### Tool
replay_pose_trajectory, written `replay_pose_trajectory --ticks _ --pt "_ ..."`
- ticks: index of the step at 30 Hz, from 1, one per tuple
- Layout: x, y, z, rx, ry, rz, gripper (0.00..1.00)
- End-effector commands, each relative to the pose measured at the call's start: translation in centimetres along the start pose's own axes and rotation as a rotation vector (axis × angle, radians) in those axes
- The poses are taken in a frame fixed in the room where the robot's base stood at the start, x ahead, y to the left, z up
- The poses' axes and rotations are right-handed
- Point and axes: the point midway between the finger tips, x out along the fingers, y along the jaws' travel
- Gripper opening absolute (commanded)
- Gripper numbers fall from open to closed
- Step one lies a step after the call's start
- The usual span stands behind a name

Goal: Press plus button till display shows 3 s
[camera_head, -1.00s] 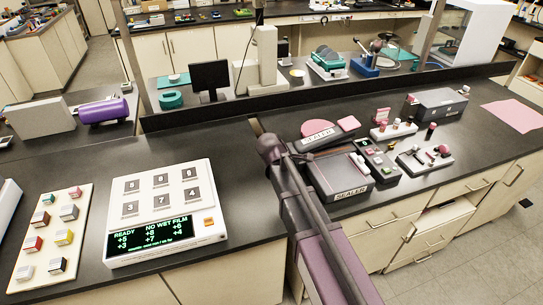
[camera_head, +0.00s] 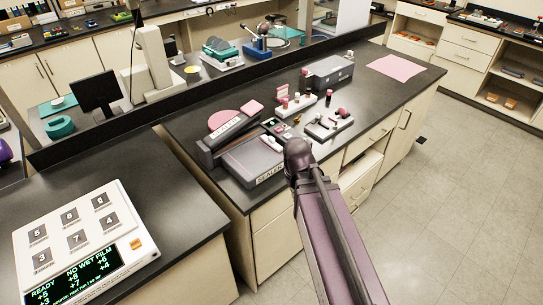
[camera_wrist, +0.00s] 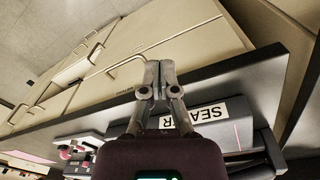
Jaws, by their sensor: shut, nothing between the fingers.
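The grey sealer (camera_head: 243,157) sits on the dark bench in the head view, with its white label on the front edge. Beside it on the right is a small control box (camera_head: 284,133) with coloured buttons. It is partly behind my arm, and I cannot make out a plus button or a display reading. In the wrist view, my gripper (camera_wrist: 157,70) is shut and empty, in front of the bench edge and the sealer's label (camera_wrist: 203,113). It appears apart from the sealer. My gripper's fingertips are hidden in the head view.
A white instrument (camera_head: 78,245) with a lit green display stands at the left. Cream drawers (camera_head: 355,190) sit below; the floor at right is clear.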

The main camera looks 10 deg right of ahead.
Motion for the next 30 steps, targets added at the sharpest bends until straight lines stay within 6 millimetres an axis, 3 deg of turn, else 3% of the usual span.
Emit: replay_pose_trajectory --ticks 3,7,30 --pt "0.1 1.0 1.6 0.087 -0.016 -0.033 0.0" --pt "0.1 1.3 2.2 0.132 -0.025 -0.05 0.0" --pt "0.1 1.4 2.2 0.138 -0.027 -0.052 0.0"
